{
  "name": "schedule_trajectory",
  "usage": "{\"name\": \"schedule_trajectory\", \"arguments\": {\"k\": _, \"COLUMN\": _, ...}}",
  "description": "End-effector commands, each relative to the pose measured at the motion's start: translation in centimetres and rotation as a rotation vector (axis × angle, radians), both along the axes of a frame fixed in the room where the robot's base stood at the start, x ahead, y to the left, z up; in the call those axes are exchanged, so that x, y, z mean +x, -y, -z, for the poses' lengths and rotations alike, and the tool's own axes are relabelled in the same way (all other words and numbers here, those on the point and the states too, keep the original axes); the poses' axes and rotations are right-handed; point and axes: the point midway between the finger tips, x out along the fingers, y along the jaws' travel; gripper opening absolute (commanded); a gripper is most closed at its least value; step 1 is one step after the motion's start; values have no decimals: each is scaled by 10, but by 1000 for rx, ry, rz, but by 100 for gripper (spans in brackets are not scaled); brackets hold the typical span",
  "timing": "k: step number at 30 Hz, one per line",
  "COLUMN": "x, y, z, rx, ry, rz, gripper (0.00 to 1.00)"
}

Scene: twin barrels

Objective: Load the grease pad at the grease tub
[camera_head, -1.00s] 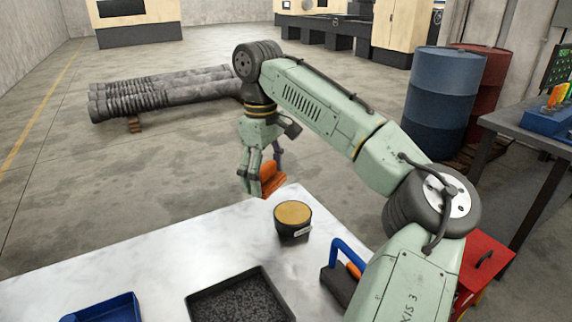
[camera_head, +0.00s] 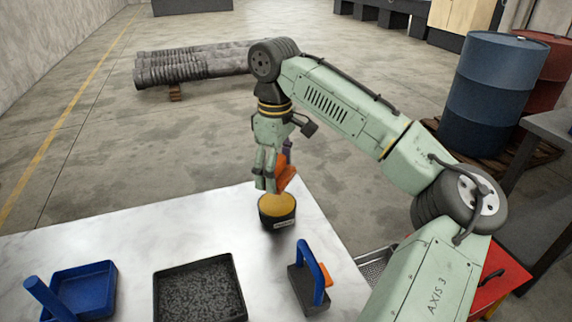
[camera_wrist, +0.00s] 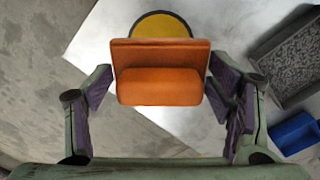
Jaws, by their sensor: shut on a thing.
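My gripper (camera_head: 270,180) is shut on the orange grease pad (camera_head: 286,170). The wrist view shows the pad (camera_wrist: 160,60) between both fingers, with a thick block on a flat plate. The grease tub (camera_head: 278,220) is a dark round tub with a pale label and yellow-orange grease on top, near the far edge of the table. The pad is at the tub's top; I cannot tell whether it touches the grease. In the wrist view the tub's yellow top (camera_wrist: 160,22) shows partly, behind the pad.
The pale table (camera_head: 130,235) also bears a black tray of dark grit (camera_head: 158,290), a blue tray (camera_head: 112,275) and a dark block with a blue handle (camera_head: 310,262). A blue barrel (camera_head: 485,95) and a red barrel (camera_head: 540,90) stand at right. Pipes (camera_head: 190,68) lie behind.

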Motion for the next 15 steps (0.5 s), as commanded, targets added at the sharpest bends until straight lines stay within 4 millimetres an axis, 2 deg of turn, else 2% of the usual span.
{"name": "schedule_trajectory", "arguments": {"k": 8, "x": 0, "y": 0, "z": 16, "rx": -1, "ry": 0, "rz": -2, "gripper": 52}}
{"name": "schedule_trajectory", "arguments": {"k": 15, "x": 0, "y": 0, "z": 44, "rx": -1, "ry": 0, "rz": 0, "gripper": 52}}
